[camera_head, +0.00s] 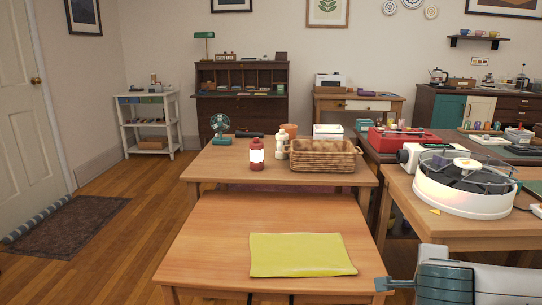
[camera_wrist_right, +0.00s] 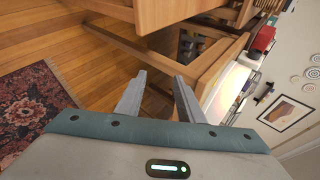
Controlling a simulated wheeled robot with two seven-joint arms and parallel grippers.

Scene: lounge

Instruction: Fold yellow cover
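The yellow cover (camera_head: 302,255) lies flat, roughly rectangular, on the near wooden table (camera_head: 212,240), close to its front right part. Nothing touches it. My right gripper (camera_head: 382,284) is at the lower right of the head view, just to the right of the cover and apart from it. In the right wrist view my right gripper (camera_wrist_right: 159,78) has its two fingers spread, with nothing between them. The cover cannot be made out in that view. My left gripper is not in view.
At right, a table holds a round white device (camera_head: 463,190). The near table's left side is bare. A dark rug (camera_head: 65,226) lies on the floor at left.

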